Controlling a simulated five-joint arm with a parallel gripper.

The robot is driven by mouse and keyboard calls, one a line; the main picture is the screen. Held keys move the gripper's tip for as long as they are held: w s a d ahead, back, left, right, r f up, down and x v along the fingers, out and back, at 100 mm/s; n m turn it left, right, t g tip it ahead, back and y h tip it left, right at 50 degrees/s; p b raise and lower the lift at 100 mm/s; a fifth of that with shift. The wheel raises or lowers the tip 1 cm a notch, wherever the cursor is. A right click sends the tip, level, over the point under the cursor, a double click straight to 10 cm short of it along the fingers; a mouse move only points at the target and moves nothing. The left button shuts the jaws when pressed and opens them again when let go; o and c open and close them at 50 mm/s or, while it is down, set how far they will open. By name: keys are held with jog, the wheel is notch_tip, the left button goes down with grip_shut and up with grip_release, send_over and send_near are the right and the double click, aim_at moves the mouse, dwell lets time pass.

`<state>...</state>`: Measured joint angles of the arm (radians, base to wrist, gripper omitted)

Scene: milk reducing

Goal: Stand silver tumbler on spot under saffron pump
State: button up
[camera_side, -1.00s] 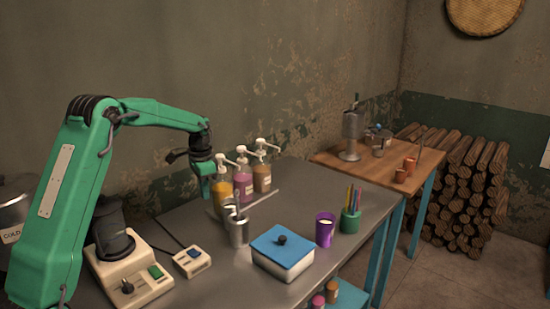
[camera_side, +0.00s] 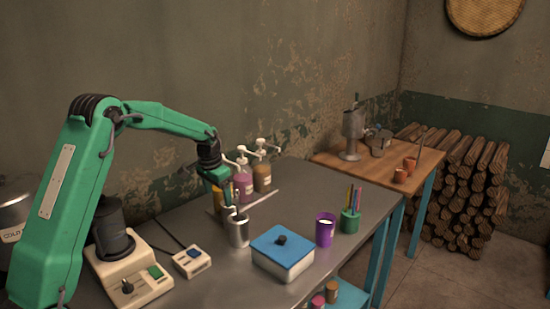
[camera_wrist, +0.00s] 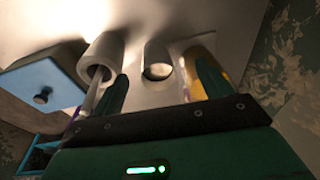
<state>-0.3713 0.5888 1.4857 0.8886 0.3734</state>
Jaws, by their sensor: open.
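The silver tumbler (camera_wrist: 157,60) shows upright between my open fingers in the wrist view, with a gap on each side. My gripper (camera_side: 227,205) is lowered over the left-middle of the grey bench and points down; it also shows in the wrist view (camera_wrist: 162,73). In the side view the gripper and a metal container hide most of the tumbler. The yellow saffron pump bottle (camera_wrist: 204,52) stands beside the right finger in the wrist view, partly covered by it. In the side view my gripper mostly hides this bottle. The spot under its spout is not clear.
A metal container (camera_side: 238,232) with a utensil in it stands close in front of my gripper. A blue-lidded box (camera_side: 283,255), purple cup (camera_side: 325,231) and pencil holder (camera_side: 350,220) are to the right.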

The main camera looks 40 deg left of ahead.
aim_at(230, 210)
jog(key=shift+w+d+f+n+t, duration=0.2)
jog(key=shift+w+d+n+t, duration=0.1)
jog(key=shift+w+n, duration=0.2)
jog(key=shift+w+d+f+n+t, duration=0.15)
jog(key=shift+w+d+n+t, duration=0.15)
jog(key=shift+w+n, duration=0.15)
jog(key=shift+f, duration=0.1)
jog(key=shift+x, duration=3.8)
jog(key=shift+a, duration=0.15)
jog(key=c, duration=1.2)
